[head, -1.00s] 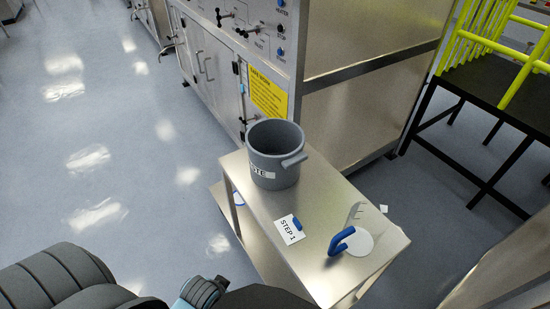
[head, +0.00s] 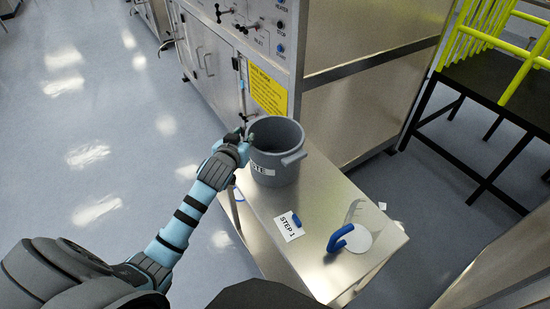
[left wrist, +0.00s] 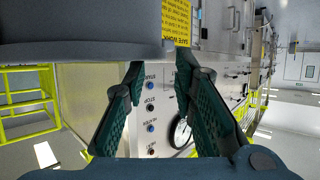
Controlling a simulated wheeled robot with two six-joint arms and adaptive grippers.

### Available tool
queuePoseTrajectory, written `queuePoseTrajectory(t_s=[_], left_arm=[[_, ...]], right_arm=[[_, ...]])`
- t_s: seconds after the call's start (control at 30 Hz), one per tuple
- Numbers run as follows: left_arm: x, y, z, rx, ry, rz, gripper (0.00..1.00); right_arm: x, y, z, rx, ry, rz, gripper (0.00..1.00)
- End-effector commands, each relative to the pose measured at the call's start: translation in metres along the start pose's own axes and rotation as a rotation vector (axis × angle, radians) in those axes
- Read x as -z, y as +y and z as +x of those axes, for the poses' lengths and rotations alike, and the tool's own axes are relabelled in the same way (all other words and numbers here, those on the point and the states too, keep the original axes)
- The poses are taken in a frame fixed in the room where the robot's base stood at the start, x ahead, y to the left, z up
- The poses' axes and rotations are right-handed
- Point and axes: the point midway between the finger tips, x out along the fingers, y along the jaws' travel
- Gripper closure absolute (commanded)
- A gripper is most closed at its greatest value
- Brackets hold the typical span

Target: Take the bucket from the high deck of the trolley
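The grey bucket (head: 273,170) stands upright on the high deck (head: 325,205) of the metal trolley, with a white label on its front and a handle on its right side. My left gripper (head: 247,136) is at the bucket's left side, close to the rim. In the left wrist view the gripper (left wrist: 160,72) has its two fingers apart with nothing seen between them. The bucket (left wrist: 80,38) fills the upper left there, beside and above the fingers. I cannot tell whether they touch. Any handle on the bucket's left side is hidden. My right gripper is not in view.
A "STEP 1" card (head: 289,227) and a blue-handled item with a white disc (head: 350,240) lie on the deck. A metal cabinet with controls (head: 235,60) stands behind the trolley. A black platform with yellow railings (head: 500,80) is at right. Floor at left is clear.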

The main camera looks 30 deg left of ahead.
Motion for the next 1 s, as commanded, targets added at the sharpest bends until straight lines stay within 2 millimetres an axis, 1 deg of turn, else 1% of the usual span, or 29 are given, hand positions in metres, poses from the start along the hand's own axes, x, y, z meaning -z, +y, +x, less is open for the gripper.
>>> queuePoseTrajectory(t_s=[0.03, 0.17, 0.3, 0.4, 0.6, 0.63, 0.77, 1.0], left_arm=[[-0.001, 0.000, 0.006, -0.001, 0.000, -0.002, 0.75], [-0.001, 0.000, 0.019, -0.001, -0.001, -0.001, 0.75], [-0.002, 0.000, 0.046, 0.000, -0.002, -0.001, 0.75], [-0.002, 0.000, 0.060, 0.000, -0.002, -0.001, 0.75], [-0.001, 0.001, 0.061, -0.001, -0.001, 0.000, 0.75], [-0.001, 0.001, 0.061, -0.001, -0.001, 0.000, 0.78], [-0.001, 0.001, 0.061, -0.001, -0.001, 0.001, 0.99], [-0.001, 0.001, 0.061, -0.001, -0.002, 0.001, 1.00]], right_arm=[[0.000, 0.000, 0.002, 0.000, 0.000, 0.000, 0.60], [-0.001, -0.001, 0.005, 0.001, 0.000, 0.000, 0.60], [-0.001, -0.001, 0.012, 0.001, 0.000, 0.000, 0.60], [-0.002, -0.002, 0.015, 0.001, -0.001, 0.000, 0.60], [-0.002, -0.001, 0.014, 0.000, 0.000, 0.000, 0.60], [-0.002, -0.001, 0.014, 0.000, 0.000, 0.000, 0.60], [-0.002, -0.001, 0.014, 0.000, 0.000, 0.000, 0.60], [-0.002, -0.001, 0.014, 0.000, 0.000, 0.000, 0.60]])
